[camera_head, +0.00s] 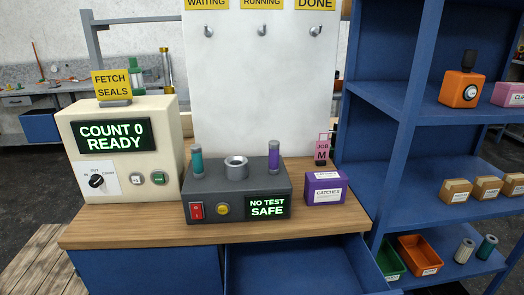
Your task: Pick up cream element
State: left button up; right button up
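A small pale cream cylinder (464,251) stands slightly tilted on the bottom shelf of the blue rack at the lower right. A similar teal cylinder (487,247) is just right of it. A teal cylinder (197,159) and a purple cylinder (274,158) stand upright on the dark tester box (222,184), either side of an empty-looking metal socket (237,166). Neither of my grippers shows in the head view. A small dark shape at the bottom edge, below the rack, is too cut off to identify.
Green (389,260) and orange (418,254) bins sit left of the cream cylinder. The shelf above (430,202) holds small brown boxes (457,190). The wooden workbench (150,225) carries a cream counter box (124,150) and a purple box (325,188); an open blue drawer (300,268) is below.

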aim_at(467, 245)
jog(key=z, duration=1.75)
